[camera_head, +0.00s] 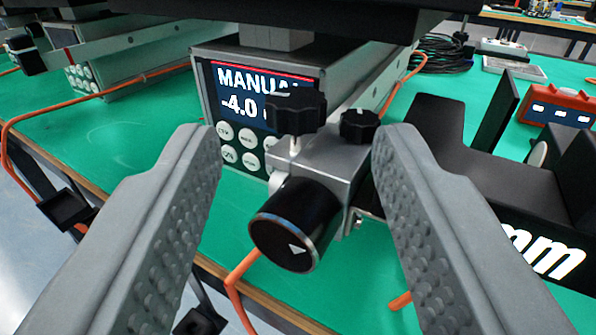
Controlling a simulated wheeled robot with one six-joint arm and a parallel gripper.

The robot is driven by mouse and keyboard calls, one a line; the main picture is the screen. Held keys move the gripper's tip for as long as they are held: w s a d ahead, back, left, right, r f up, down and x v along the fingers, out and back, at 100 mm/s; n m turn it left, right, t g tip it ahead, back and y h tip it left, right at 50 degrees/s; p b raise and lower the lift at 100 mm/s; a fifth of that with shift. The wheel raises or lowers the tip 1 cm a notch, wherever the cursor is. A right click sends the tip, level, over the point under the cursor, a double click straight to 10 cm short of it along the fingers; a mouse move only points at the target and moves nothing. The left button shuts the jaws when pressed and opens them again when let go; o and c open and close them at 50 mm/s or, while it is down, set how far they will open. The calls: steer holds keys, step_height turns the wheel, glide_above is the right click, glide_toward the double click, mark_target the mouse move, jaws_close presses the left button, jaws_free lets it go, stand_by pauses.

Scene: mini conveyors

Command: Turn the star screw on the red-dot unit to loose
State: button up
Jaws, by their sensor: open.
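A black star-shaped screw (297,112) stands upright on a short silver stem, in front of the conveyor unit (262,46). A smaller black knob (360,125) sits to its right on a silver block (335,160). A large black dial (295,225) with a white triangle is below. The unit's screen (240,95) reads "MANUAL" and "-4.0", partly covered by the star screw. I see no red dot on this unit. My gripper (297,142) is open and empty; its grey fingers appear either side of the star screw and block, apart from them.
A black bracket (455,165) with white lettering stands to the right, near my right finger. A red-orange box (560,107) lies farther right. Orange cables (100,95) run along the green table (140,130). Another conveyor unit (85,82) is at the back left.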

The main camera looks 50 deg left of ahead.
steer(key=v, duration=1)
steer(key=shift+s+d, duration=0.25)
steer(key=shift+d, duration=0.05)
steer(key=s+a+r+m+t+h, duration=0.25)
steer(key=a+r+t+h, duration=0.2)
steer(key=a+r, duration=0.5)
steer(key=s+a+r+m+t+h, duration=0.1)
steer(key=s+a+r+t+h, duration=0.35)
steer(key=r, duration=0.75)
steer(key=s+a+r+m+h, duration=0.2)
steer(key=s+a+m+h, duration=0.3)
steer(key=s, duration=0.3)
steer(key=s+a+f+g, duration=0.1)
steer(key=s+a+f, duration=0.2)
steer(key=s, duration=0.4)
steer(key=s+a+f+m+g, duration=0.1)
steer(key=s+a+f+g, duration=0.1)
steer(key=s, duration=0.6)
steer(key=a+f, duration=0.1)
steer(key=a, duration=0.1)
steer(key=shift+a+f+g+y, duration=0.2)
steer(key=shift+a+g+y, duration=0.1)
